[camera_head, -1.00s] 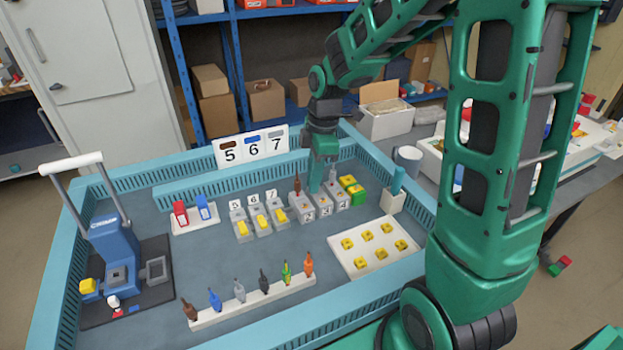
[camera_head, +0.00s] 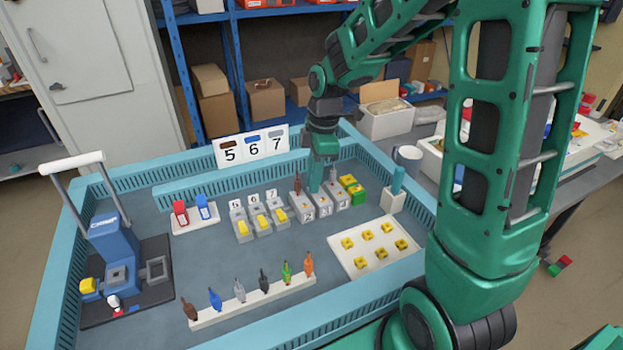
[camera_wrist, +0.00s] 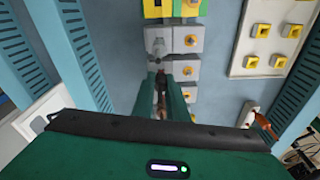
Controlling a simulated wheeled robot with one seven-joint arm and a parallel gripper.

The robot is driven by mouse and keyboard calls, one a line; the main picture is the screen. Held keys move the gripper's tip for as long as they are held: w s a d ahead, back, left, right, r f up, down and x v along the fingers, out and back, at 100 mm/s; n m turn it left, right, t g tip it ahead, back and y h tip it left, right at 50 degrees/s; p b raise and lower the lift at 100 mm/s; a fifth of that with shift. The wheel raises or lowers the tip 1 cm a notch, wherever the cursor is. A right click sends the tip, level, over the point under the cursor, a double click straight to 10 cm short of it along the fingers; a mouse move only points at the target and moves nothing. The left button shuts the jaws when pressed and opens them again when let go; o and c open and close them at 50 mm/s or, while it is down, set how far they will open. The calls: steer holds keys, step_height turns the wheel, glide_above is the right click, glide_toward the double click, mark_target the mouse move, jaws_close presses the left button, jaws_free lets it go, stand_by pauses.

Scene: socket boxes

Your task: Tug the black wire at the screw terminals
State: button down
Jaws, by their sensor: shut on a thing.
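My gripper (camera_head: 317,188) points down at the middle block of the grey screw terminals (camera_head: 325,210), and its fingers also show in the wrist view (camera_wrist: 168,96). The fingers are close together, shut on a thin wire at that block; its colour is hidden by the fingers. A brown wire (camera_head: 298,186) stands upright in the left block and a grey wire (camera_head: 332,174) in the right block. A black wire (camera_head: 264,280) stands in the white front rack (camera_head: 235,308), apart from my gripper.
Grey blocks with yellow tops (camera_head: 261,221) stand left of the terminals. A green-and-yellow block (camera_head: 352,187) is close on the right. A white tray of yellow pieces (camera_head: 373,262) lies to the front right. A blue press (camera_head: 115,250) stands at left. The middle floor is clear.

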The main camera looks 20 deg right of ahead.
stand_by(0.4)
steer(key=c, duration=1.7)
jaws_free()
steer(key=shift+w+f, duration=0.1)
steer(key=shift+f, duration=0.05)
steer(key=shift+c, duration=0.2)
steer(key=shift+o, duration=0.4)
steer(key=shift+s+f, duration=0.1)
steer(key=shift+s, duration=0.15)
steer(key=shift+o, duration=0.5)
steer(key=shift+r, duration=0.2)
steer(key=shift+o, duration=0.5)
steer(key=shift+w+r, duration=0.2)
steer(key=shift+r, duration=3.5)
